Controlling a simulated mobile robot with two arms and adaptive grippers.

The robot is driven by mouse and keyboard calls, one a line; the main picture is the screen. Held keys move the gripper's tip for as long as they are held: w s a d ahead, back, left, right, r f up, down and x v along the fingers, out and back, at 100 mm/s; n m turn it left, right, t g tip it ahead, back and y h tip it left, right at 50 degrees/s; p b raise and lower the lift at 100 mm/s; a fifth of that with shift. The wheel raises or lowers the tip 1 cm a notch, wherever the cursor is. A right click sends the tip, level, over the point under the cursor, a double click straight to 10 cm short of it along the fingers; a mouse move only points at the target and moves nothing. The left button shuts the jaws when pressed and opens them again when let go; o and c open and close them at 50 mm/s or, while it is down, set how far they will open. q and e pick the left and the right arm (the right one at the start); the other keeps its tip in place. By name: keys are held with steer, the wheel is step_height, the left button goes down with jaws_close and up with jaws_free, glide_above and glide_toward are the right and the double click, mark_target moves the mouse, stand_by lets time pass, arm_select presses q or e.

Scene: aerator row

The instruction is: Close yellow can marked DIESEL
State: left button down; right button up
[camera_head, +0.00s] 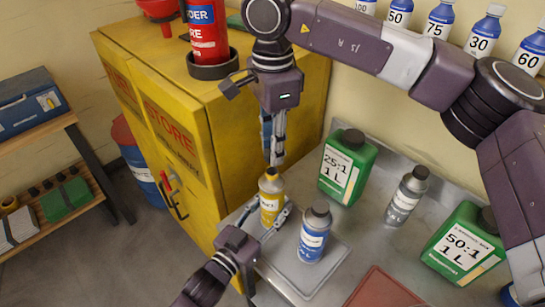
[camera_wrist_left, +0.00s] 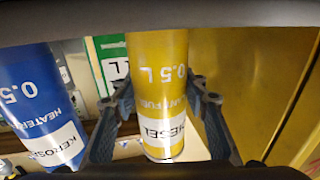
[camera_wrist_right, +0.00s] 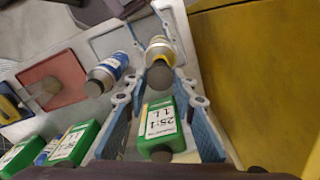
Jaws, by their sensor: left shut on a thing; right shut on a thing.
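The yellow can (camera_head: 271,206) stands upright on the bench by the yellow cabinet. In the left wrist view its label (camera_wrist_left: 162,135) reads upside down as DIESEL, partly covered by a finger. My left gripper (camera_head: 268,216) comes in low and is shut around the can's body. My right gripper (camera_head: 273,160) points down from above, its fingertips at the can's top. In the right wrist view a dark grey cap (camera_wrist_right: 160,76) sits between those fingertips, which are shut on it. How far the cap is seated on the neck cannot be told.
A blue kerosene can (camera_head: 313,238) with a grey cap stands close to the right on a grey tray (camera_head: 333,268). Green bottles (camera_head: 345,170) (camera_head: 463,244) and a grey-white bottle (camera_head: 406,198) stand behind and right. The yellow cabinet (camera_head: 225,110) is close on the left. A red mat (camera_head: 382,290) lies in front.

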mark_target(273, 171)
steer(key=shift+f, duration=1.05)
steer(key=shift+f, duration=0.9)
steer(key=shift+f, duration=0.6)
